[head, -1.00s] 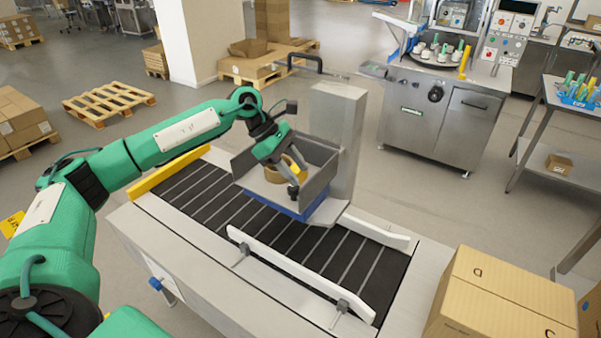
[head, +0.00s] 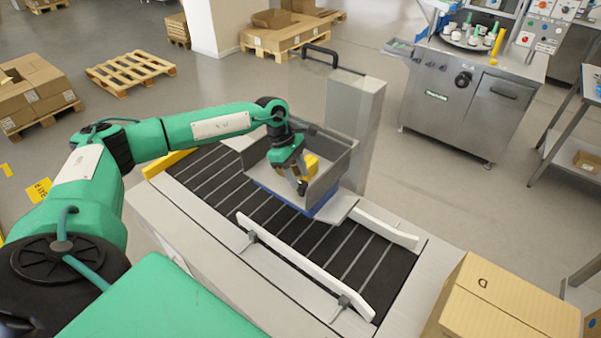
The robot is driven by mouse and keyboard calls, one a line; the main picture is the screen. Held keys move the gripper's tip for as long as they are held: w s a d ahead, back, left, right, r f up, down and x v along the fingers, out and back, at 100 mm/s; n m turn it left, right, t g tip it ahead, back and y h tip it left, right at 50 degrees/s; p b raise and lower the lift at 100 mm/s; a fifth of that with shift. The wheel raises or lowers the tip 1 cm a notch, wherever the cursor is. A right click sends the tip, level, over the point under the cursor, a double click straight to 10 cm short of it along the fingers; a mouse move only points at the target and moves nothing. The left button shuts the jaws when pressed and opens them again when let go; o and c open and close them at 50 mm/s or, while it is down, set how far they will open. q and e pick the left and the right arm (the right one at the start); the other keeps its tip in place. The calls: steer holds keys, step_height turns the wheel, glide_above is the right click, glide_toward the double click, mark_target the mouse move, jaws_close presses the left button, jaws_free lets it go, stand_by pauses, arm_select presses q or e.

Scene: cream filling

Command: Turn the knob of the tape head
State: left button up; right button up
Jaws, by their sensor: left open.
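The tape head (head: 327,183) is a grey open-topped metal box with a blue lower edge, mounted on a grey column above the conveyor. A yellow part (head: 312,163), which may be the knob, shows inside it, partly covered by my gripper. The tan tape roll is mostly hidden there. My left gripper (head: 298,182) is open and points down inside the box, right beside the yellow part. I cannot tell whether it touches it. My right gripper is not in view.
The conveyor (head: 210,185) has dark slats, a white guide rail (head: 300,265) and a yellow side rail. A cardboard box (head: 510,300) stands at the front right. A steel machine (head: 460,95) stands behind, with open floor between.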

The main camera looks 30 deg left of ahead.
mark_target(302, 189)
arm_select(q)
steer(key=shift+s+d+f, duration=0.1)
steer(key=shift+d+f, duration=0.15)
steer(key=shift+f, duration=0.2)
steer(key=shift+d+f, duration=0.1)
steer(key=shift+f, duration=0.15)
steer(key=shift+d+f+p, duration=0.1)
steer(key=shift+f+p, duration=0.15)
steer(key=shift+p, duration=0.05)
steer(key=shift+f, duration=0.1)
steer(key=c, duration=0.7)
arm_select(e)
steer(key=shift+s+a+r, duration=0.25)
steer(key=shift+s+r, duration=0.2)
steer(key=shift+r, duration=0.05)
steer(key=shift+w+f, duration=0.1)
